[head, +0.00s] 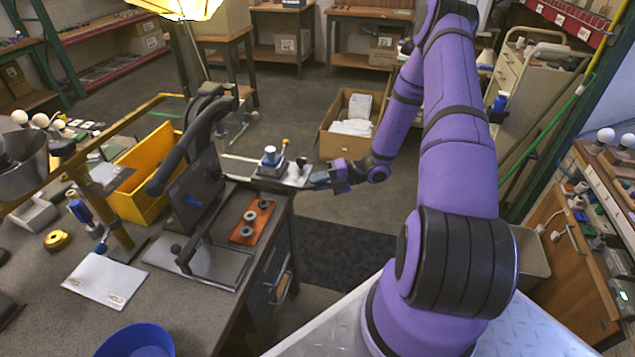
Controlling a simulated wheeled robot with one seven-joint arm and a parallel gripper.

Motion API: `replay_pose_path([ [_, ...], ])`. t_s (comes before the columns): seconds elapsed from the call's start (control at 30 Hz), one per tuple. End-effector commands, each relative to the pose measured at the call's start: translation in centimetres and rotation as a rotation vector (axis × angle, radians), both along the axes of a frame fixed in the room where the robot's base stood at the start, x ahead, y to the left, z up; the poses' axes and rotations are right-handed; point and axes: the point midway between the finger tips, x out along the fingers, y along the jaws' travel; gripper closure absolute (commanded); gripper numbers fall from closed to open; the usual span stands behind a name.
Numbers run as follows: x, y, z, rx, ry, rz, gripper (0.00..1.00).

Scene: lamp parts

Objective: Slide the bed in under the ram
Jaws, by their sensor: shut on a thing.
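The press (200,185), with a black frame and long lever arms, stands on the workbench at left centre. Its ram cannot be clearly picked out in this view. The bed (296,180), a light grey slide, sits at the bench's far right corner, to the right of the press and out from under it.
An orange board (252,221) with round parts lies in front of the press. A yellow bin (140,180), a white card (104,279) and a blue bowl (137,342) are on the bench. A cardboard box (340,143) stands on the floor behind my gripper.

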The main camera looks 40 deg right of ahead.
Motion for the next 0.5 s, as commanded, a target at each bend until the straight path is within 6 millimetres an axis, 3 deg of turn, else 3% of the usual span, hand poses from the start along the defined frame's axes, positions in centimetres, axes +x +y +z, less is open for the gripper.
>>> replay_pose_path([
  [0.3, 3.3, 2.5, 0.2, 0.004, -0.004, 0.001, 1.00],
  [0.5, 3.3, 2.5, 0.2, 0.005, -0.004, 0.000, 1.00],
])
